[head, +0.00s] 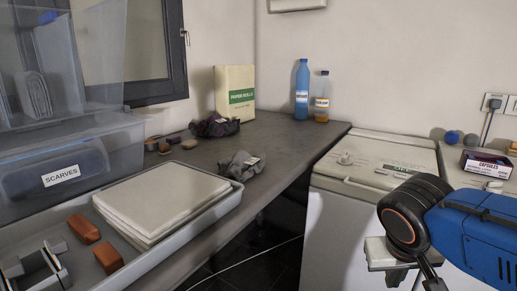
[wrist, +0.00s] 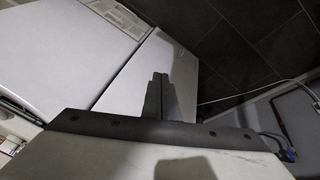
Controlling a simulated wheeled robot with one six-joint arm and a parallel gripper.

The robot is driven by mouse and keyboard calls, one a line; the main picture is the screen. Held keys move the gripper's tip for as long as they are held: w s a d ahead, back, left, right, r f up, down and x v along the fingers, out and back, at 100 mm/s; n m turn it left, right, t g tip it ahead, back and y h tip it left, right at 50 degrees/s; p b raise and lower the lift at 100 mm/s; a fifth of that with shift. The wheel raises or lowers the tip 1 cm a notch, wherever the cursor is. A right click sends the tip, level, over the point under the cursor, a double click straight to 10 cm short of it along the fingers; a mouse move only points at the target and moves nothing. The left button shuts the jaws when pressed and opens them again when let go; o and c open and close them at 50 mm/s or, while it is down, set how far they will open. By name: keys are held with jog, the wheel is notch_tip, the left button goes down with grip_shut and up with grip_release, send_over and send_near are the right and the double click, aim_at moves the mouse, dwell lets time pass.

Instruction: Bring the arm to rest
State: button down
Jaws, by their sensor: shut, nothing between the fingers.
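My gripper (wrist: 160,80) shows in the wrist view with its two dark fingers together and nothing between them. It points out over the white side of a toploader (wrist: 128,80), apart from any object as far as I can tell. In the head view my blue and black arm (head: 480,232) reaches in from the right edge, in front of the two toploaders. The left toploader (head: 328,215) is white with a closed lid; the right one (head: 462,178) is partly hidden by my arm. The fingers cannot be made out in the head view.
A grey worktop (head: 285,140) holds a paper rolls box (head: 234,92), two bottles (head: 302,90), cloths and a tray (head: 215,226) with a white stack. A scarves bin (head: 110,150) stands left. A capsules box (head: 487,164) sits on the right toploader.

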jog(key=shift+s+f+n+t+y, duration=0.65)
jog(key=shift+s+f+y, duration=0.8)
jog(key=shift+s, duration=0.25)
dwell(1.5)
